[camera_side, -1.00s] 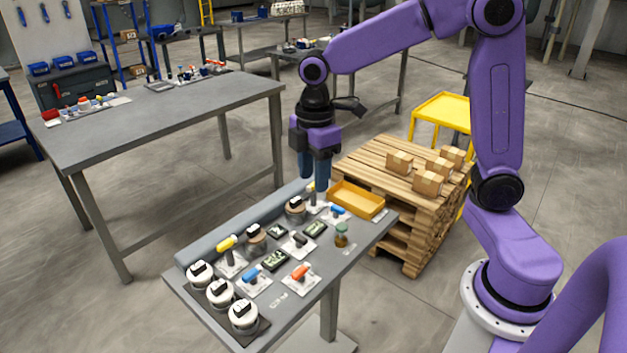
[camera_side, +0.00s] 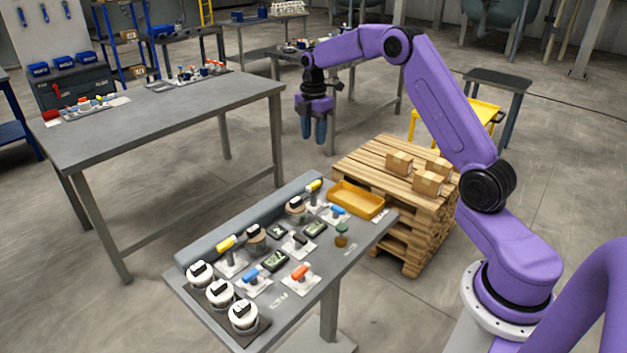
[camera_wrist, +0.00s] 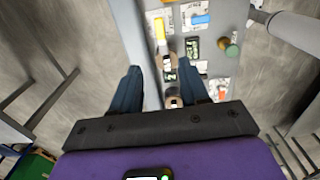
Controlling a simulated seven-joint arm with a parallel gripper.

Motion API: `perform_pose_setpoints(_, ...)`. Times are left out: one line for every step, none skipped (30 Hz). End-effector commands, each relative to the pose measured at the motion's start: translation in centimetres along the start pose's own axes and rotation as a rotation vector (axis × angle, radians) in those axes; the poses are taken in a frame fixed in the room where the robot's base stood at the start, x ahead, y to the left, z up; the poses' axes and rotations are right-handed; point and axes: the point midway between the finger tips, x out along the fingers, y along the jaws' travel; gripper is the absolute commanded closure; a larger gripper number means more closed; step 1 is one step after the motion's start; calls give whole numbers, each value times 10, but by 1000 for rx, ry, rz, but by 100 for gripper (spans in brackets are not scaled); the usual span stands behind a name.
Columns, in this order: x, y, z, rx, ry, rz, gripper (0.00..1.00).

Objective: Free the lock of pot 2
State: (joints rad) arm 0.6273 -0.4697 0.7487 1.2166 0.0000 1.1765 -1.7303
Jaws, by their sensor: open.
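My gripper (camera_side: 314,132) hangs in the air, high above the far end of the small grey work table (camera_side: 345,250), open and empty. In the wrist view its two blue fingers (camera_wrist: 163,74) are spread apart. Two brownish pots with dark tops, one nearer (camera_side: 256,234) and one farther (camera_side: 296,207), stand along the table's back side. A yellow handle lies beside each: a nearer one (camera_side: 227,242) and a farther one (camera_side: 314,186). Blue handles (camera_side: 250,274) and an orange-red handle (camera_side: 300,272) sit on white plates. I cannot tell which pot is pot 2 or read its lock.
Several white round pots with black tops (camera_side: 220,292) stand at the near left end. Dark gauge-like boxes (camera_side: 275,261) sit mid-table. A green-topped jar (camera_side: 341,236) and a yellow tray (camera_side: 356,200) are at the right. A wooden pallet stack with cartons (camera_side: 400,162) stands behind.

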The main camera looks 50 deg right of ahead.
Motion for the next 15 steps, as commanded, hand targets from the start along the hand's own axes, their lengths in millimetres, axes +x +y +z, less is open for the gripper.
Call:
perform_pose_setpoints(9, -1, 0, 1, 1, -5, 55)
perform_pose_setpoints(14, -1, 0, 1, 1, -4, 55)
perform_pose_setpoints(22, -1, 0, 1, 1, -5, 55)
perform_pose_setpoints(28, -1, 0, 1, 1, -6, 55)
perform_pose_setpoints(33, -1, 0, 1, 1, -5, 55)
perform_pose_setpoints(41, -1, 0, 2, 1, -5, 55)
perform_pose_setpoints(47, -2, 0, 1, 1, -5, 55)
perform_pose_setpoints(52, -1, 0, 1, 1, -4, 55)
perform_pose_setpoints(60, -1, 0, 1, 1, -5, 55)
perform_pose_setpoints(66, -1, 0, 1, 1, -5, 55)
perform_pose_setpoints(71, -2, 0, 1, 1, -5, 55)
perform_pose_setpoints(79, -2, 0, 1, 1, -5, 55)
perform_pose_setpoints(84, -2, 0, 1, 1, -5, 55)
perform_pose_setpoints(90, -1, 0, 1, 1, -4, 55)
perform_pose_setpoints(98, -2, 0, 1, 1, -5, 55)
